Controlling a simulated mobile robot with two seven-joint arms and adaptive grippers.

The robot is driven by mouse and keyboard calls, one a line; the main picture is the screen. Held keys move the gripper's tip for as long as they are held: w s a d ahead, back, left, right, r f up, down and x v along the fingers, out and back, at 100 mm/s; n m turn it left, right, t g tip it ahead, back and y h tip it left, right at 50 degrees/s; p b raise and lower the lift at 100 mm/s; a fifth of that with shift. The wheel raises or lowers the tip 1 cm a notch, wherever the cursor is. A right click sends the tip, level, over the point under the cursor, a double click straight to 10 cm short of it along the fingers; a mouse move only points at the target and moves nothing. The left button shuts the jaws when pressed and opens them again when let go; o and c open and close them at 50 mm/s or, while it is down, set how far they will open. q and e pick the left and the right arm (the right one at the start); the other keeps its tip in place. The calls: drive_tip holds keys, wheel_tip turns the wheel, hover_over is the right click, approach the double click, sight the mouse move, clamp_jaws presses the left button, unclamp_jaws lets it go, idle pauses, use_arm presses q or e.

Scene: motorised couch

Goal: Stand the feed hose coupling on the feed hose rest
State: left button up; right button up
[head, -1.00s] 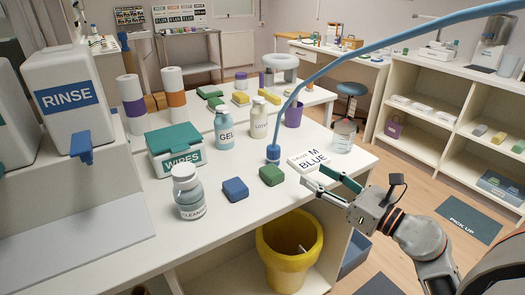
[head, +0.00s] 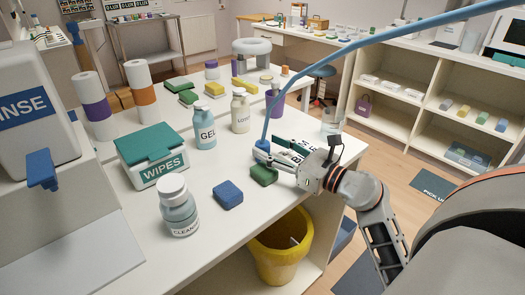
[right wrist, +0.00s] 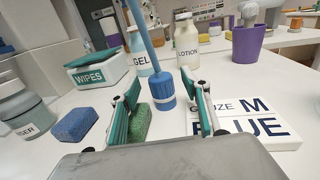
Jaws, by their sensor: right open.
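The blue feed hose coupling (head: 262,146) stands upright on the white counter at the end of the blue feed hose (head: 300,82). In the right wrist view the coupling (right wrist: 162,92) is a ribbed blue cylinder between the two fingers. My right gripper (head: 266,152) is open, its green-padded fingers (right wrist: 160,84) on either side of the coupling with gaps showing. I cannot pick out the feed hose rest in these views. My left gripper is not in view.
A green block (head: 264,174) lies right by the left finger, and a white gauze box (right wrist: 262,122) lies by the right finger. A blue block (head: 228,194), cleanser bottle (head: 178,208), wipes box (head: 160,172), gel (head: 205,130) and lotion (head: 240,112) bottles stand around. A yellow bin (head: 278,255) is below.

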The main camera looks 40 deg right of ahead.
sight(265, 144)
drive_tip(key=shift+x, duration=1.55)
drive_tip(key=c, duration=1.3)
drive_tip(key=shift+r, duration=0.1)
clamp_jaws()
